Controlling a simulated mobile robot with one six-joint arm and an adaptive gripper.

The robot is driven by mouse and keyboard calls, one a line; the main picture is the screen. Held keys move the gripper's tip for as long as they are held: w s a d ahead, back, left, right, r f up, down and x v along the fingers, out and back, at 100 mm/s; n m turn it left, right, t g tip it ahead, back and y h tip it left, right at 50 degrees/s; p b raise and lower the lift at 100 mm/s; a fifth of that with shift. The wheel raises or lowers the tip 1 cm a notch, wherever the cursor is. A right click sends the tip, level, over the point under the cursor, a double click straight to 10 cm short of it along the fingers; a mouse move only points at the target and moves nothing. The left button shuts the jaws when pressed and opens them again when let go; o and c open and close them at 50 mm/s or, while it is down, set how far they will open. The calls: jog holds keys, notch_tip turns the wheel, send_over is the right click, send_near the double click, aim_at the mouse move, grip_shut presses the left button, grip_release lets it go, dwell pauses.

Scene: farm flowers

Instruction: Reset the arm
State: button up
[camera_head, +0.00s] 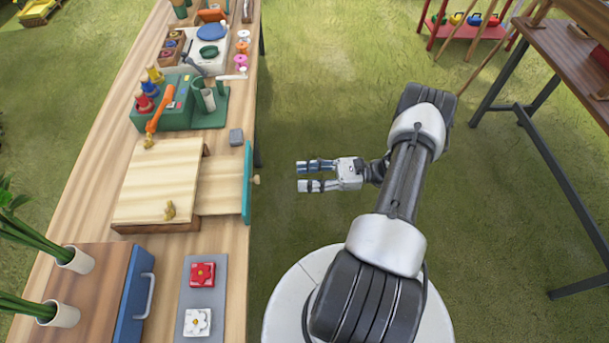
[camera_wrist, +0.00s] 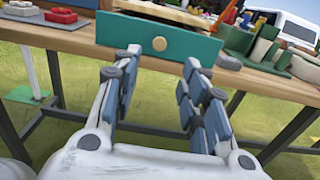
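My gripper (camera_head: 306,176) is open and empty. It hangs over the grass to the right of the long wooden table (camera_head: 103,177) and points left toward a drawer with a teal front (camera_head: 247,182). The drawer is pulled out of a wooden box (camera_head: 155,185) on the table. In the wrist view the two fingers of my gripper (camera_wrist: 158,100) are spread apart, with the teal drawer front (camera_wrist: 158,45) and its round knob (camera_wrist: 159,43) beyond them. Nothing is between the fingers. My arm reaches forward and bends left at the wrist.
A grey tray (camera_head: 204,260) holds a red flower block (camera_head: 202,275) and a white flower block (camera_head: 197,322). A cabinet with a blue front (camera_head: 131,294) stands beside it. A green stand (camera_head: 165,117) is farther back. Another table (camera_head: 570,65) is at right, with open grass (camera_head: 320,60) between.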

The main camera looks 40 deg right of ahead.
dwell(0.3)
jog(key=a+r+n+g+h, duration=0.2)
jog(key=a+r+n+g, duration=0.35)
jog(key=r, duration=0.35)
jog(key=a+r+n+g+h, duration=0.2)
jog(key=a+r+n+g, duration=0.4)
jog(key=r, duration=0.4)
jog(key=s+a+r+n+t+h, duration=0.5)
jog(key=s+a+r+n+h, duration=0.3)
jog(key=s+r+n, duration=0.5)
jog(key=h, duration=0.2)
jog(key=shift+s+a+n+t+h, duration=0.2)
jog(key=shift+n+t+h, duration=0.1)
jog(key=shift+n+t, duration=0.05)
